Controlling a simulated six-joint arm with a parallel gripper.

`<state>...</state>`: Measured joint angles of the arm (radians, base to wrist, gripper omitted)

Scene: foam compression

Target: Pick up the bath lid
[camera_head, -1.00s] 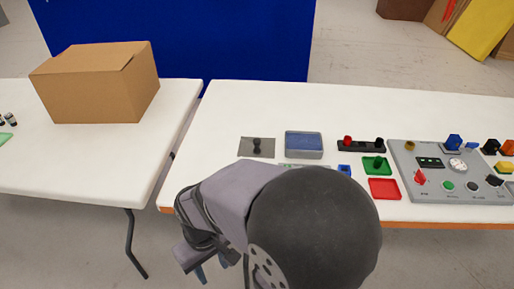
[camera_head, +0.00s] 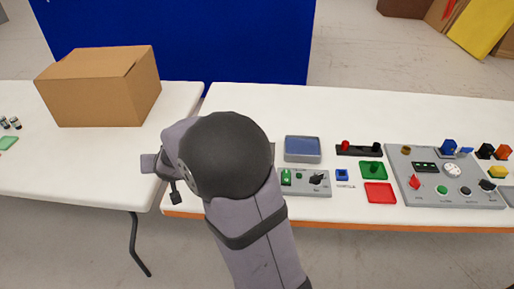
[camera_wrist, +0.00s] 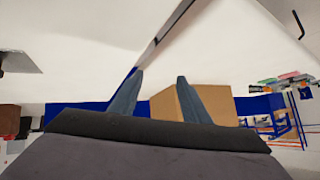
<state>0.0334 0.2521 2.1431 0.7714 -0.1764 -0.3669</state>
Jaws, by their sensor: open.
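A flat grey plate (camera_wrist: 22,55) with a dark knob, which looks like the bath lid, lies on the white table at the left edge of the wrist view, partly cut off. In the head view my arm hides the spot where it lay. The grey bath (camera_head: 303,149), a shallow tray with a blue inside, sits on the right table just right of my arm. My gripper (camera_wrist: 160,77) is open, with nothing between its two blue-grey fingers. It is above the table near the gap between the two tables, apart from the plate.
A control box (camera_head: 305,183) with a green part and a black knob stands before the bath. To its right are a green tray (camera_head: 373,171), a red tray (camera_head: 379,193) and a large grey panel (camera_head: 440,185). A cardboard box (camera_head: 100,88) stands on the left table.

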